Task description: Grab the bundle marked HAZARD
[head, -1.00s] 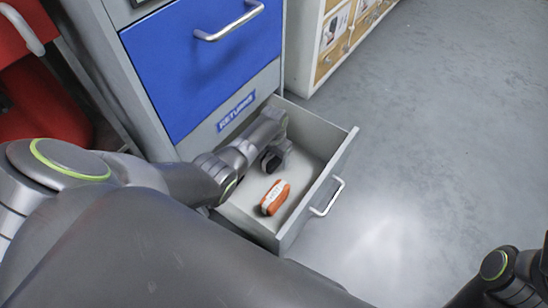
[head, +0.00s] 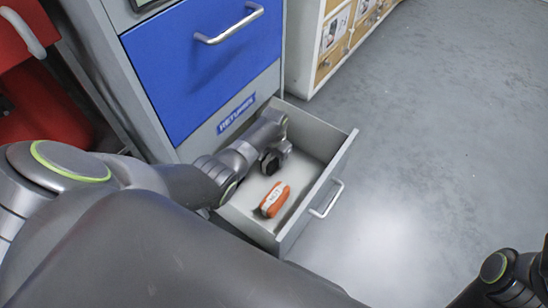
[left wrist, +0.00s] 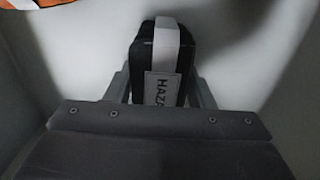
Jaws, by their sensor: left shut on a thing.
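The bundle marked HAZARD (left wrist: 165,50) is dark with a pale band and a grey tag. The tag reads "HAZA", and its end is hidden by my gripper. My left gripper (left wrist: 163,78) is shut on this bundle, one finger on each side. In the head view the dark bundle (head: 270,163) shows at my left gripper (head: 278,153), inside the open drawer (head: 312,205), near its back. I cannot tell if it touches the drawer floor. My right gripper is out of view.
An orange bundle (head: 279,200) with a white band lies in the front of the drawer. A blue drawer front (head: 205,75) with a handle is above, with a RETURNS label (head: 236,113) below it. A beige drawer unit (head: 345,40) stands behind. The grey floor at right is clear.

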